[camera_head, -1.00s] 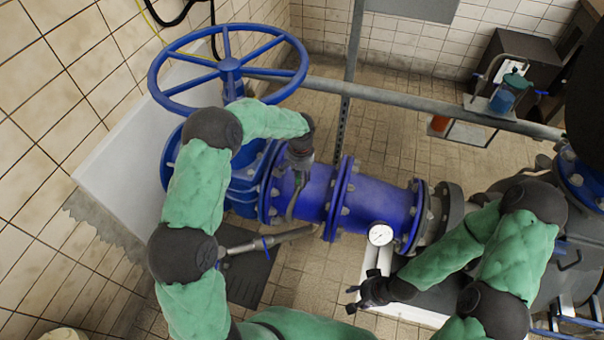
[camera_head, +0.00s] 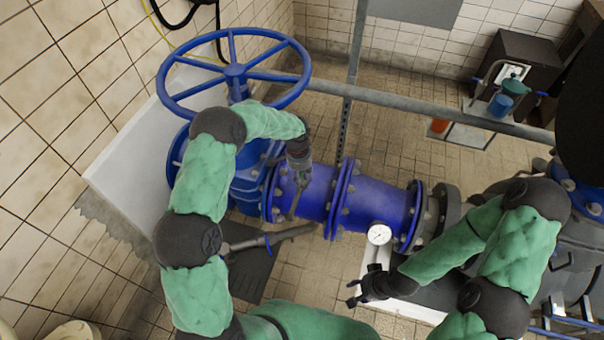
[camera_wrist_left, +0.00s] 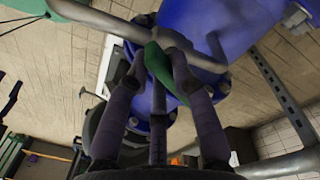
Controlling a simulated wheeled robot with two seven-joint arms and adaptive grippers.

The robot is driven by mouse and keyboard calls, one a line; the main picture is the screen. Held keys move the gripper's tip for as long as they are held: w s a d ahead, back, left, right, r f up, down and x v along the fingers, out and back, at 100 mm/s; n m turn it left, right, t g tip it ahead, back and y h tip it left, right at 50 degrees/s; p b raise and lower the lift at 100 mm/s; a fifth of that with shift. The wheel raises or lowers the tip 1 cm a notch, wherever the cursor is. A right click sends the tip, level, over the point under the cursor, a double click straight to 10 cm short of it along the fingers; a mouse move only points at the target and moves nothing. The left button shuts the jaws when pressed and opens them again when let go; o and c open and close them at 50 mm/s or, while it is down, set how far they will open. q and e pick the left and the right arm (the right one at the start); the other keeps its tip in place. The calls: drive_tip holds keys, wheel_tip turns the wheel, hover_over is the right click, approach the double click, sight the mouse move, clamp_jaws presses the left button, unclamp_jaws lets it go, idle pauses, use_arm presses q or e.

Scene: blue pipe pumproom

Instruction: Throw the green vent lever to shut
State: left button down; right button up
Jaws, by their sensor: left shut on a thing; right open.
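The green vent lever (camera_wrist_left: 160,72) shows in the left wrist view, between the fingers of my left gripper (camera_wrist_left: 163,65). It lies against a bent grey pipe beside the blue pipe body. In the head view my left gripper (camera_head: 298,178) reaches down over the blue pipe (camera_head: 315,192), just right of the large valve. It hides most of the lever there. My left gripper is shut on the lever. My right gripper (camera_head: 362,290) is open and empty, below the pressure gauge (camera_head: 379,235).
A large blue handwheel (camera_head: 235,70) stands behind my left arm. A grey horizontal rail (camera_head: 400,105) crosses behind the pipe. Tiled floor (camera_head: 395,135) is open beyond the rail.

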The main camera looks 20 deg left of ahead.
use_arm(q)
drive_tip(key=shift+a+m, duration=0.45)
drive_tip(key=shift+m, duration=0.05)
drive_tip(key=shift+w+r, duration=0.1)
drive_tip(key=shift+w, duration=0.05)
idle(1.4)
drive_tip(key=c, duration=1.4)
unclamp_jaws()
drive_tip(key=shift+o, duration=1.3)
drive_tip(key=shift+a, duration=0.15)
